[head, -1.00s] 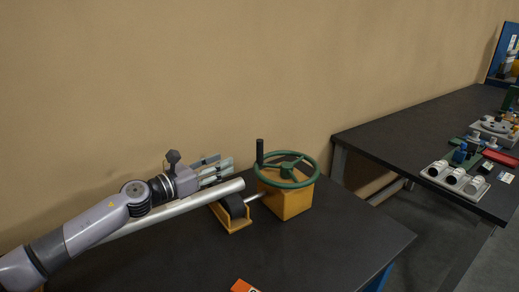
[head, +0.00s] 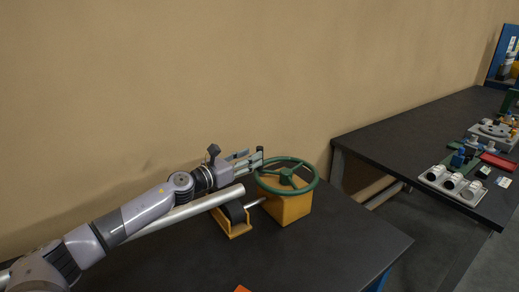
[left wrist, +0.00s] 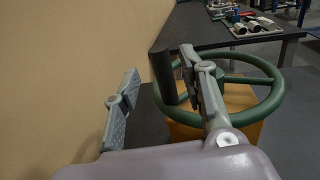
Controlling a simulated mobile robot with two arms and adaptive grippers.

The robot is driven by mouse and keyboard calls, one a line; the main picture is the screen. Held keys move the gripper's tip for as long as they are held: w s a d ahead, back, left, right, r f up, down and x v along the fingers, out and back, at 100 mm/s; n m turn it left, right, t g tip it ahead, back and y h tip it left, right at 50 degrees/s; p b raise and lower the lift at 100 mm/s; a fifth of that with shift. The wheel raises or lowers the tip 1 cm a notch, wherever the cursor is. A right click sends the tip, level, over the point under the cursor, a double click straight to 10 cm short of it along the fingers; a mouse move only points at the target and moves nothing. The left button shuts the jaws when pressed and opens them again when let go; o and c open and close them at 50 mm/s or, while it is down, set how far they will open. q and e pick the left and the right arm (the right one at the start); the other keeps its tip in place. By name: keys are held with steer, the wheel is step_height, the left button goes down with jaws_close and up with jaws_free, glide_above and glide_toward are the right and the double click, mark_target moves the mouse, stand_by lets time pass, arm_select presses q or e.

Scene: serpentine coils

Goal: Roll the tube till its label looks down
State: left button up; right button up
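The silver tube (head: 196,207) lies slanting across the table behind and below my left arm, its far end on a yellow stand with a dark roller (head: 234,214). No label shows on the visible part. A green handwheel (head: 288,175) on a yellow box (head: 291,206) is joined by a thin shaft toward the tube. My left gripper (head: 250,160) is at the wheel's upright black handle (head: 260,156). In the left wrist view the fingers (left wrist: 165,103) are apart, with the black handle (left wrist: 163,76) between them, nearer the right finger; contact is unclear. My right gripper is not seen.
The dark table (head: 320,250) is clear in front of and right of the box. The beige wall stands behind. A second dark table (head: 400,140) at the right holds a grey block with white cylinders (head: 453,185), a red tray (head: 498,160) and other parts.

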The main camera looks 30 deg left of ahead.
mark_target(260, 170)
arm_select(q)
steer(key=shift+p+x, duration=0.55)
steer(key=shift+x, duration=1.8)
steer(key=shift+d, duration=0.1)
jaws_close()
